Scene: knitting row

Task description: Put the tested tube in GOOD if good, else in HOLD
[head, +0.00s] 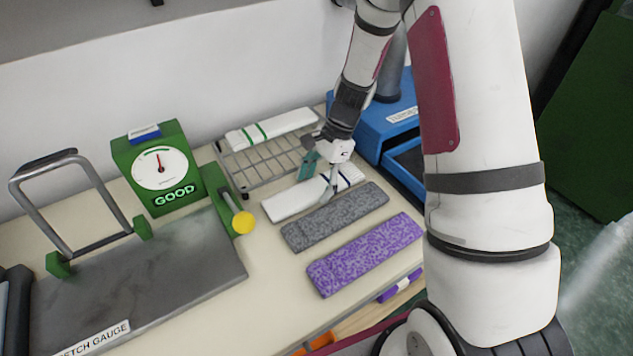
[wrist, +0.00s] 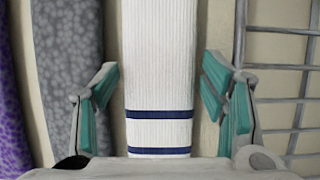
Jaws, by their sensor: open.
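A white ribbed tube with navy stripes (head: 290,203) lies flat on the table between the wire rack (head: 232,157) and a grey tube. My gripper (head: 323,178) is over its striped end, open. In the wrist view the tube (wrist: 158,60) runs between the teal finger pads of my gripper (wrist: 160,85), with gaps on both sides. The green gauge (head: 160,168) shows a lit GOOD sign and an upright needle. A white tube with green stripes (head: 275,128) lies on the rack. I see no readable HOLD mark.
A grey speckled tube (head: 335,217) and a purple one (head: 365,254) lie in front. The grey stretch gauge plate (head: 150,275) is empty, with a metal handle frame. A blue box (head: 372,128) with an open drawer stands behind right; its label is too small to read.

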